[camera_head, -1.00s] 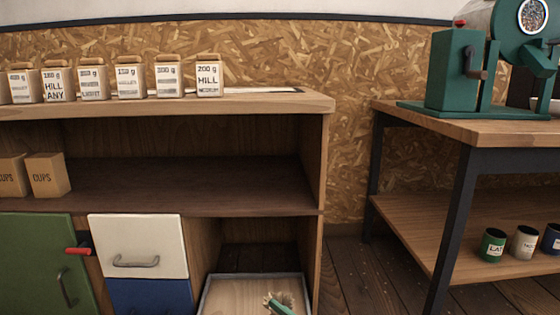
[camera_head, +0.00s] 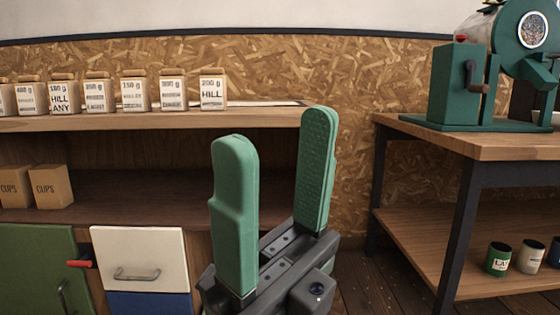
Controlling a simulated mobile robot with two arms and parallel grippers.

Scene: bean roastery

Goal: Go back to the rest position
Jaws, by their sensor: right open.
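My right gripper (camera_head: 277,165) stands in the lower middle of the head view, its two green fingers pointing up and spread wide apart. Nothing is between the fingers; the wooden shelf unit shows through the gap. It is in front of the unit and hides its right part, including the low compartment. My left gripper is not in view.
A shelf unit (camera_head: 100,187) carries a row of labelled bean bags (camera_head: 133,93) and two cups boxes (camera_head: 50,187). Below are a green door (camera_head: 35,265) and a white drawer (camera_head: 140,255). A green roaster (camera_head: 460,85) stands on a bench (camera_head: 500,147) at right, with cans (camera_head: 498,258) below.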

